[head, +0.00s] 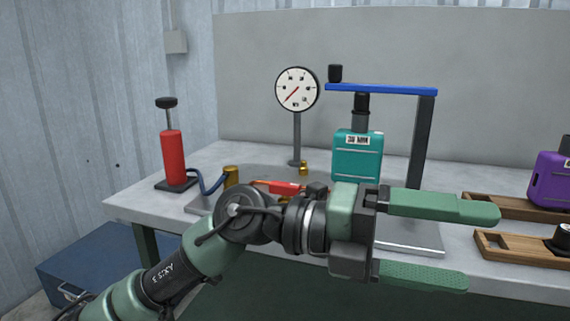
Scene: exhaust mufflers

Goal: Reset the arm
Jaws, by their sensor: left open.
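My left arm comes in from the lower left of the head view, bent at a dark wrist joint. My left gripper (475,245) has two green fingers pointing right, one above the other, spread wide apart. Nothing is between them; the gripper is in front of the table's front edge and hides part of the tabletop. My right gripper is not in view.
On the grey table (137,200) stand a red hand pump (174,157), a round gauge (297,89), and a teal box (357,155) under a blue-topped frame (381,89). A purple box (553,180) and wooden trays (500,242) are at right. A blue chest (88,262) sits below left.

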